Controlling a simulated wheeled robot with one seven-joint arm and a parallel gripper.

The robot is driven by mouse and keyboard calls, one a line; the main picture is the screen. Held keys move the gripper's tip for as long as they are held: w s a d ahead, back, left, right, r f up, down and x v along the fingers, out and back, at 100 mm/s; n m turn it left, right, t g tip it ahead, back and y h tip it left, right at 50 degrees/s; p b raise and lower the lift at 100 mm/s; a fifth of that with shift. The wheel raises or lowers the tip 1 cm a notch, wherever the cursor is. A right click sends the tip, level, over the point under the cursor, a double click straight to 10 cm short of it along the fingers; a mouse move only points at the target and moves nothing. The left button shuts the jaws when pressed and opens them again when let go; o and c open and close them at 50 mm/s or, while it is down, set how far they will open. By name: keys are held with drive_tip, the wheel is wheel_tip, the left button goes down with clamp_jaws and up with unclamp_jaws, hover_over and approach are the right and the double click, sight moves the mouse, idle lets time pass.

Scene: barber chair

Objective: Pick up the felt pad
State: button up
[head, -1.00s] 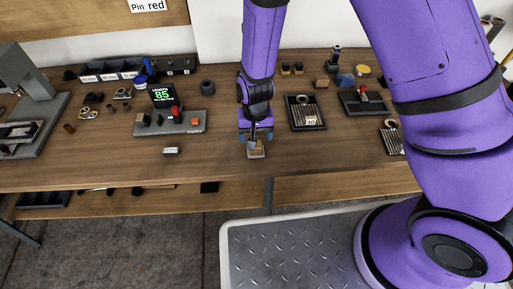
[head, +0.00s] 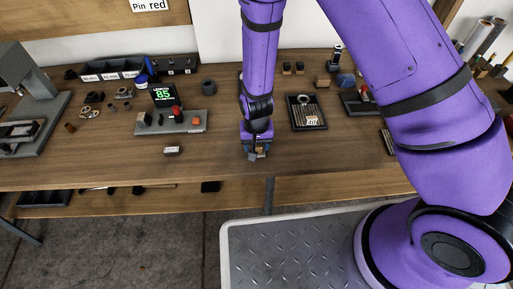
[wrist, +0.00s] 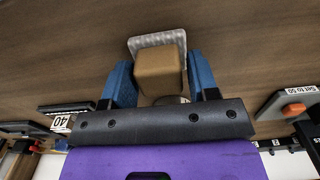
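A tan block (wrist: 160,72) stands between the blue fingers of my gripper (wrist: 160,75) in the wrist view. A pale grey, dimpled flat piece (wrist: 148,41) shows just beyond the block and touches or adjoins it. I cannot tell for certain which of these is the felt pad. The fingers are apart, one on each side of the block, with narrow gaps visible. In the head view my gripper (head: 257,152) is low over the front part of the bench and hides most of the block and the flat piece.
The wooden bench (head: 320,165) is clear around my gripper. A panel with a green display (head: 163,97) stands to the left, with a small label block (head: 172,150) in front of it. A ribbed tray (head: 306,113) lies to the right. Several parts stand farther back.

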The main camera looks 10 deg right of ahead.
drive_tip(key=c, duration=0.6)
drive_tip(key=shift+r, duration=0.15)
wheel_tip(320, 180, up, 10)
drive_tip(key=shift+f, duration=0.15)
